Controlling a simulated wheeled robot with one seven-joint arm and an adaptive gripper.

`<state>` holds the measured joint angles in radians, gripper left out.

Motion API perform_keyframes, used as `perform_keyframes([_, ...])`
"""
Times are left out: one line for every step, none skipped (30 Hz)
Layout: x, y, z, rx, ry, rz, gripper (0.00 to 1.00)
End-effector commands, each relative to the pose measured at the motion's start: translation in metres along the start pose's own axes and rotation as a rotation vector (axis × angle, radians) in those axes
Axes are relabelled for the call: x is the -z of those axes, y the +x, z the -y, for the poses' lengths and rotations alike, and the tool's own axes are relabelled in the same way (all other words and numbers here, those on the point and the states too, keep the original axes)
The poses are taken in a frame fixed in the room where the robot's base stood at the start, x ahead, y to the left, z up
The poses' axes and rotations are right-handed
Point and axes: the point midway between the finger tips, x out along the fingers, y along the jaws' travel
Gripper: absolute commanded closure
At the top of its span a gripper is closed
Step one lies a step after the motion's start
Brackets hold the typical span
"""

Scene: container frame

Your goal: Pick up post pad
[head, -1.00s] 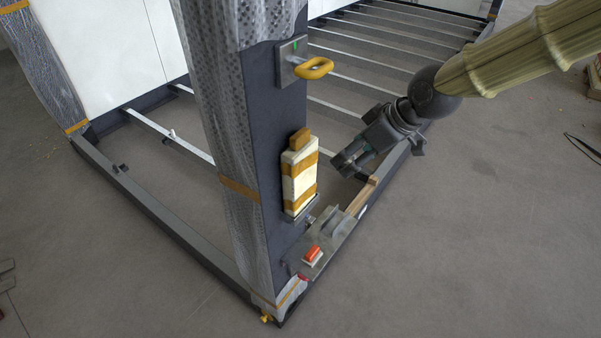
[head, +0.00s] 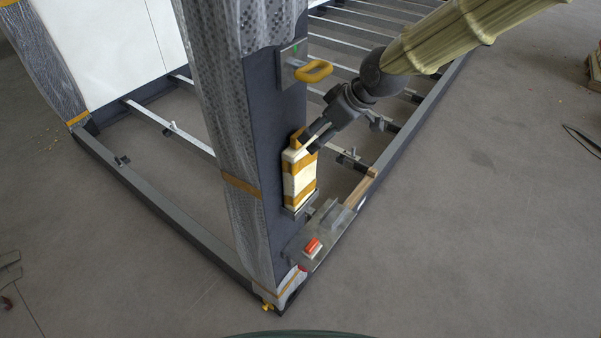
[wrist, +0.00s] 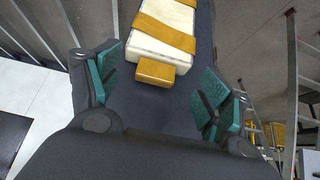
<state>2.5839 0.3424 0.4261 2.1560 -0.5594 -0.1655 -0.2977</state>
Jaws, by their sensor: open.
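The post pad (head: 297,178) is a white block with ochre straps and a small ochre tab on top. It stands upright against the dark post (head: 262,120), on a small metal ledge (head: 301,207). My gripper (head: 311,140) is at the pad's top end, reaching in from the upper right. In the wrist view the pad (wrist: 163,45) lies ahead with its ochre tab (wrist: 155,72) towards me. My open gripper (wrist: 158,90) has its green-lined fingers apart, left and right of the tab's line. Whether a finger touches the pad cannot be told.
A yellow handle (head: 313,71) on a plate juts from the post above my gripper. A metal plate with a red-orange block (head: 312,246) sits at the post's foot. Frame rails with crossbars (head: 400,150) lie behind. The floor at right (head: 490,230) is clear.

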Motion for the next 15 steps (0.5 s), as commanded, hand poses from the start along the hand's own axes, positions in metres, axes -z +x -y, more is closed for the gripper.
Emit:
perform_keyframes([0.004,0.001,0.0,0.0,-0.001,0.001,0.21])
perform_keyframes([0.006,0.002,0.0,0.0,-0.002,0.001,0.21])
perform_keyframes([0.011,0.005,0.001,0.001,-0.002,0.001,0.21])
perform_keyframes([0.015,0.006,0.0,0.0,-0.001,0.001,0.21])
perform_keyframes([0.018,0.008,0.0,0.0,-0.001,0.001,0.21])
perform_keyframes([0.024,0.012,0.0,0.0,0.0,0.001,0.21])
perform_keyframes([0.028,0.015,0.0,0.0,0.0,0.002,0.21])
perform_keyframes([0.032,0.017,0.0,0.0,0.0,0.001,0.21])
perform_keyframes([0.029,0.024,0.0,0.001,0.001,0.003,0.21])
perform_keyframes([0.028,0.028,0.0,0.0,0.0,0.004,0.21])
perform_keyframes([0.028,0.031,0.0,0.0,0.0,0.004,0.21])
perform_keyframes([0.028,0.035,0.0,0.0,0.0,0.002,0.21])
perform_keyframes([0.029,0.038,0.0,-0.001,0.0,0.002,0.21])
perform_keyframes([0.029,0.04,0.0,-0.001,0.0,0.002,0.21])
perform_keyframes([0.028,0.043,0.0,-0.001,0.0,0.001,0.21])
